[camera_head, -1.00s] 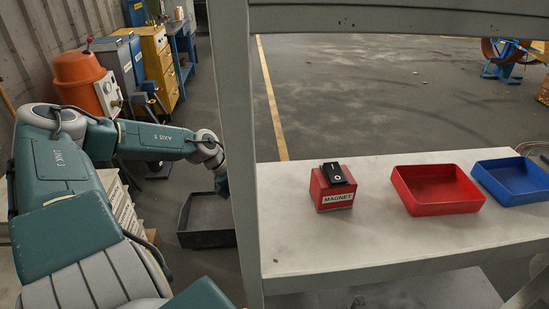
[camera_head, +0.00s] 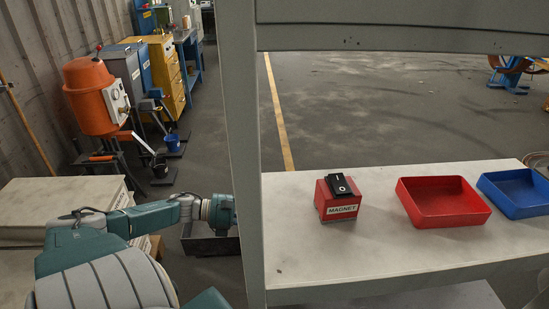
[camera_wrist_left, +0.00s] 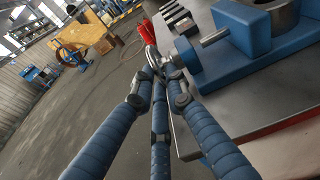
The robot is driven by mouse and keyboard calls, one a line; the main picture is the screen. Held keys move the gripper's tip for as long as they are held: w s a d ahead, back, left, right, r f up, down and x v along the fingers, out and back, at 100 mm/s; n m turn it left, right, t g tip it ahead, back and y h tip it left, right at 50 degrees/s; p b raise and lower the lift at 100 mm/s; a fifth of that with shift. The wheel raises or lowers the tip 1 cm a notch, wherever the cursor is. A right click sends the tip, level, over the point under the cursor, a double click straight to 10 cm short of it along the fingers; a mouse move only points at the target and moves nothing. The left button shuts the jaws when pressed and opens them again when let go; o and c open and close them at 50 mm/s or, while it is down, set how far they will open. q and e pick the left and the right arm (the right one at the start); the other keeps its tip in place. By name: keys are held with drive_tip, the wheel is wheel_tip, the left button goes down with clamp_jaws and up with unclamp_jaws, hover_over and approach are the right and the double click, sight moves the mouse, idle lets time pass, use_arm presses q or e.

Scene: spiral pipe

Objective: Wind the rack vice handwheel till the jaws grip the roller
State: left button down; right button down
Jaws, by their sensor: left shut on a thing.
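In the left wrist view, the blue vice (camera_wrist_left: 232,68) sits at the right on a grey surface. A grey round metal part, perhaps the roller (camera_wrist_left: 284,14), shows partly at its top edge. My left gripper (camera_wrist_left: 158,72), with blue ribbed fingers, is shut at the vice's left end on a small grey metal part, which looks like part of the handwheel. The fingertips cover most of it. In the head view the vice is not visible, and a post hides my left gripper. My right gripper is in neither view.
A grey upright post (camera_head: 240,150) stands close in front. A pale bench (camera_head: 360,245) holds a red MAGNET switch box (camera_head: 340,198), a red tray (camera_head: 443,218) and a blue tray (camera_head: 515,208). A dark bin (camera_head: 205,246) is on the floor behind my left wrist.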

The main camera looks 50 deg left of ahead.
use_arm(q)
drive_tip(key=shift+f+t+h+b, duration=0.3)
drive_tip(key=shift+t+b, duration=0.3)
drive_tip(key=shift+b, duration=0.25)
drive_tip(key=c, duration=2)
unclamp_jaws()
drive_tip(key=shift+s+a, duration=0.1)
drive_tip(key=v, duration=1.2)
